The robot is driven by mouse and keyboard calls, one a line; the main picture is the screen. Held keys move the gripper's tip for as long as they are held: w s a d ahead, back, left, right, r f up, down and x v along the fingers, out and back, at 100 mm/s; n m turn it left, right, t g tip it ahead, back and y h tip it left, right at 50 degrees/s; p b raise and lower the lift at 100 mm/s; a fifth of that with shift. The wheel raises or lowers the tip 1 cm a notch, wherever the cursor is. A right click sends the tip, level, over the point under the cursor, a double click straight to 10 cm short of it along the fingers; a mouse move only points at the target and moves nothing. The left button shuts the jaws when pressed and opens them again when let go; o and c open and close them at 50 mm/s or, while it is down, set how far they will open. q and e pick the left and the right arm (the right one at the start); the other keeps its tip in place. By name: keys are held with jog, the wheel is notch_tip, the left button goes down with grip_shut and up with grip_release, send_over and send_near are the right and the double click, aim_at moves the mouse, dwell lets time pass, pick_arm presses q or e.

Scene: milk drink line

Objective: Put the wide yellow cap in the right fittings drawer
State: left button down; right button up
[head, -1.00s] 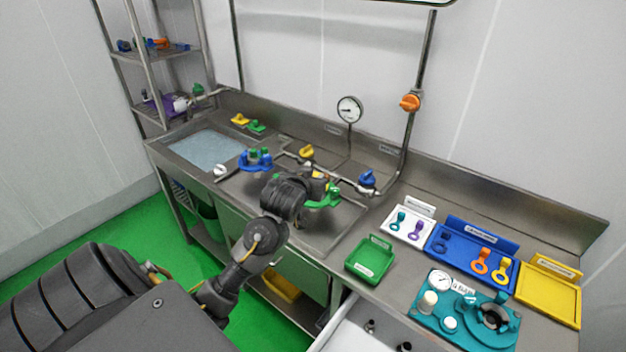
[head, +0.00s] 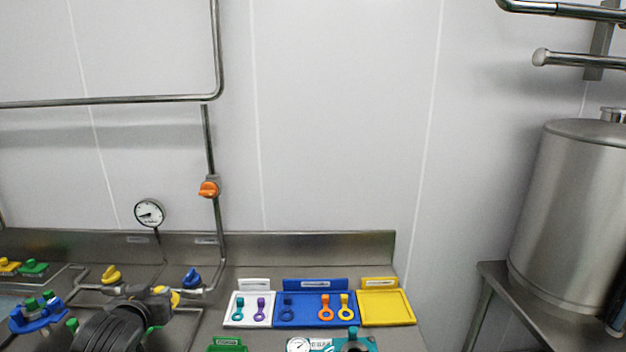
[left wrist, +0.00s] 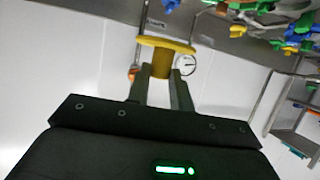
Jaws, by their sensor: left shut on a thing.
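The wide yellow cap (left wrist: 165,45) is a flanged disc with a narrower stem. My left gripper (left wrist: 161,80) is shut on its stem, with the flange beyond the fingertips in the left wrist view. In the head view, my left gripper (head: 160,296) is at the lower left, in front of the pipe with the yellow and blue valves. A bit of yellow (head: 175,298) shows at its tip, mostly hidden by the gripper. The right fittings drawer is not in view now. My right gripper is not in view.
White (head: 231,321), blue (head: 300,322) and yellow (head: 386,309) trays stand along the counter's back; the yellow one is empty. A blue valve cluster (head: 38,315) is at the left. A steel tank (head: 570,220) stands at the right. A gauge (head: 149,213) rises behind the pipe.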

pick_arm(q)
jog(key=s+d+r+m+h+b, duration=0.2)
jog(key=d+r+b, duration=0.1)
jog(key=d, duration=0.9)
jog(key=shift+h+b, duration=0.3)
jog(key=shift+b, duration=0.15)
jog(key=shift+s+a, duration=0.1)
jog(key=shift+s, duration=0.05)
